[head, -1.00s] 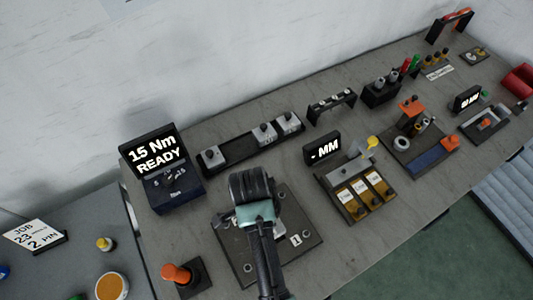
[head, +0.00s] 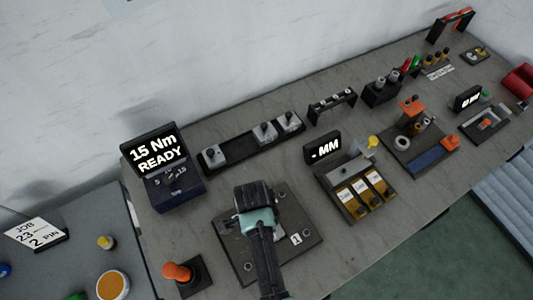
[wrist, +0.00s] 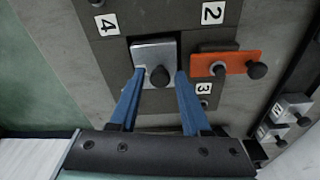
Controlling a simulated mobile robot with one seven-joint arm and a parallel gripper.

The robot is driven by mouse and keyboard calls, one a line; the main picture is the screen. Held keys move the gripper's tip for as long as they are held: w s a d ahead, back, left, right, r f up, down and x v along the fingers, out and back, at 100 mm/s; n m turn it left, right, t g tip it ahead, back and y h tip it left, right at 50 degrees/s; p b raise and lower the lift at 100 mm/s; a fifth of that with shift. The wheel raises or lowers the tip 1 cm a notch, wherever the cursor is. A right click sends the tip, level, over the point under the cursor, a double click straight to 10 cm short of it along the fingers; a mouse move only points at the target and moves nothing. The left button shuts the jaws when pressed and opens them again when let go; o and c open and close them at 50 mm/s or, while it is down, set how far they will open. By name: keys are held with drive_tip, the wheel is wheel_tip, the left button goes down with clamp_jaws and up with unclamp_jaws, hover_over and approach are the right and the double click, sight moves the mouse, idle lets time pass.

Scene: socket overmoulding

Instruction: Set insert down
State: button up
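The insert is a silver block (wrist: 152,52) with a black round knob (wrist: 160,76). In the wrist view it sits in a square opening of the dark numbered plate (wrist: 110,60). My gripper (wrist: 160,73) has its two blue fingers on either side of the knob, with a visible gap on each side. The fingertips are over the block's left and right edges; whether they touch it I cannot tell.
An orange piece with black knobs (wrist: 232,63) lies beside the insert on the plate. A rack (head: 235,153) with several silver blocks stands behind. A torque display (head: 152,150) reads "15 Nm READY". An orange-knobbed stand (head: 178,272) is at front left.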

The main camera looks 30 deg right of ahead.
drive_tip(key=shift+o, duration=0.7)
